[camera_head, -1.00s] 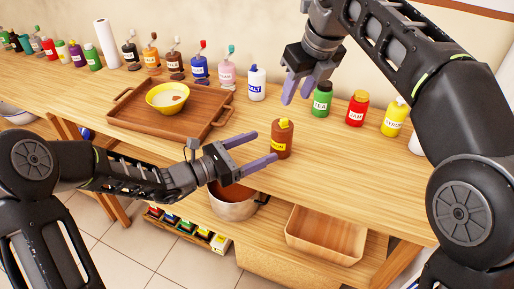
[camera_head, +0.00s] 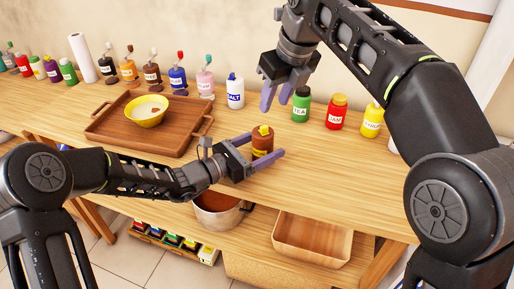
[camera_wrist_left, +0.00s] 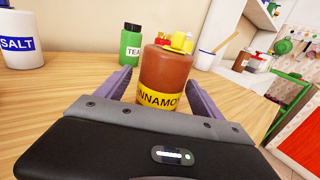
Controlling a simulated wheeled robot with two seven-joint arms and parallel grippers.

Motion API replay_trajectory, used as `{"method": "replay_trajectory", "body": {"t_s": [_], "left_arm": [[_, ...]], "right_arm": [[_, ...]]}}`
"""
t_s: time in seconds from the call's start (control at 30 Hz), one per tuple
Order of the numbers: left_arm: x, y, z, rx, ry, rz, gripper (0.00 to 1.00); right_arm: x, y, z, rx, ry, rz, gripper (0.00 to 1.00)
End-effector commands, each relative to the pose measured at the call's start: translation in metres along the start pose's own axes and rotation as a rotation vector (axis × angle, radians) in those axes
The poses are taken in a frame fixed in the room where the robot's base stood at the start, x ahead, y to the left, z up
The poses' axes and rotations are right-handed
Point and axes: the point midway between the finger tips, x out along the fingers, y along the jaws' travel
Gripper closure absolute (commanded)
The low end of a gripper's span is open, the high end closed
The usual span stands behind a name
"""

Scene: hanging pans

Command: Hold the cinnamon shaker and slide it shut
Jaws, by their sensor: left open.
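The cinnamon shaker (camera_head: 262,143) is a brown bottle with a yellow label and a yellow piece on its top. It stands upright on the wooden counter. My left gripper (camera_head: 265,148) is open, with one purple finger on each side of the shaker. In the left wrist view the shaker (camera_wrist_left: 167,80) stands between the two fingers; I cannot tell whether they touch it. The yellow piece on top (camera_wrist_left: 181,42) sits toward the right, and its exact position is unclear. My right gripper (camera_head: 276,100) hangs above the counter behind the shaker, its purple fingers apart and empty.
A salt bottle (camera_head: 235,93), a green tea bottle (camera_head: 301,106), a red bottle (camera_head: 337,112) and a yellow bottle (camera_head: 372,121) stand behind. A wooden tray (camera_head: 110,134) with a yellow bowl (camera_head: 147,117) is at left. Counter right of the shaker is clear.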

Motion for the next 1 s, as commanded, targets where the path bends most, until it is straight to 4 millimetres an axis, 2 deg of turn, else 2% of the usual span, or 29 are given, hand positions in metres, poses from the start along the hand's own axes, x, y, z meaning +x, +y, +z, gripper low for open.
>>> {"method": "replay_trajectory", "body": {"t_s": [0.2,1.0], "left_arm": [[-0.0002,0.0,0.0,0.0,0.0,0.0,0.24],[-0.0005,0.0001,0.0,0.0,0.0,0.0,0.9]], "right_arm": [[0.0,0.0,0.0,0.0,0.0,0.0,0.64],[0.0,0.0,0.0,0.0,0.0,0.0,0.64]]}}
